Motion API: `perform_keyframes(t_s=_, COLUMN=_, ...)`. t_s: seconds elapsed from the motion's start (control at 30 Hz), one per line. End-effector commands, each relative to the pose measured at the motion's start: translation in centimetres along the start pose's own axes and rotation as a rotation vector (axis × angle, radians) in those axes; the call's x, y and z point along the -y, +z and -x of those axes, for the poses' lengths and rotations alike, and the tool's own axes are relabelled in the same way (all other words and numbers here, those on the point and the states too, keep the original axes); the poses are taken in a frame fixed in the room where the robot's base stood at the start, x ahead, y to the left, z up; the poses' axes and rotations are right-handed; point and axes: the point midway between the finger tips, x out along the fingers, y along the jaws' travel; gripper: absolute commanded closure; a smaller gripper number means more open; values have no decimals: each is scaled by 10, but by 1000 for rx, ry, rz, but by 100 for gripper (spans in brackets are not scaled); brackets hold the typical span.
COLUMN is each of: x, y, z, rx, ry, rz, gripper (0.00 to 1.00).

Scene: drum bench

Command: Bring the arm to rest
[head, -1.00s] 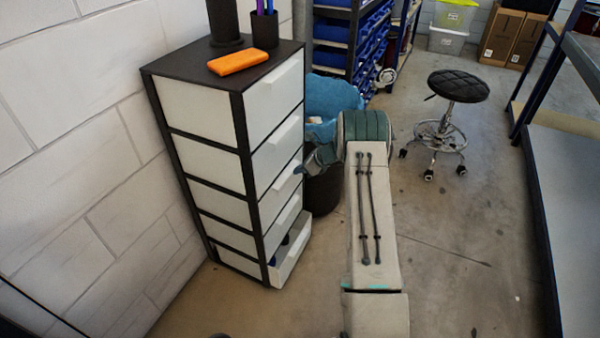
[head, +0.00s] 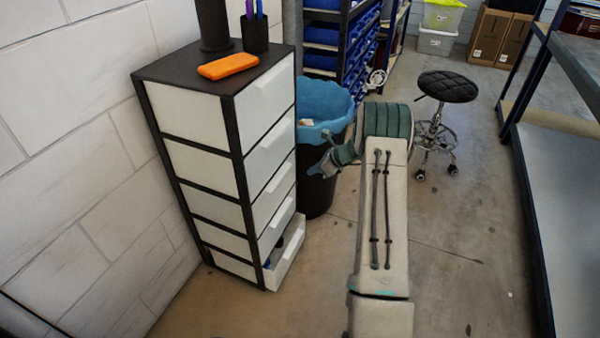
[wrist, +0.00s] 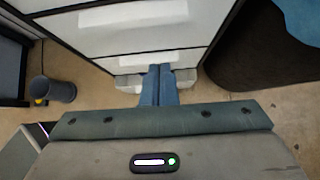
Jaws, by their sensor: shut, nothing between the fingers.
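The bottom drawer (head: 286,255) stands partly open with dark and blue things inside. The drawers above it look closed.
A black bin with a blue liner (head: 326,105) stands behind my gripper. A black stool (head: 447,87) and a grey bench (head: 570,200) are at the right. Floor (head: 455,260) between is clear.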

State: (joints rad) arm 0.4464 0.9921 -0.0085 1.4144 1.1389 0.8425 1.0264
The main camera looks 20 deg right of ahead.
Motion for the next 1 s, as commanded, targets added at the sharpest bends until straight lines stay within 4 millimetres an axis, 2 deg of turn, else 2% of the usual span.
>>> perform_keyframes(t_s=0.03, x=-2, y=4, z=11, rx=1, ry=4, rz=4, gripper=100)
perform_keyframes(t_s=0.23, x=-4, y=6, z=39, rx=0, ry=10, rz=9, gripper=100)
perform_keyframes(t_s=0.57, x=-5, y=8, z=55, rx=-3, ry=11, rz=19, gripper=100)
perform_keyframes(t_s=0.67, x=-16, y=26, z=66, rx=-19, ry=25, rz=83, gripper=100)
perform_keyframes(t_s=0.77, x=-38, y=57, z=88, rx=-49, ry=53, rz=209, gripper=100)
perform_keyframes(t_s=0.9, x=-82, y=103, z=125, rx=-106, ry=108, rz=442, gripper=100)
perform_keyframes(t_s=1.0, x=-116, y=130, z=151, rx=-144, ry=150, rz=612, gripper=100)
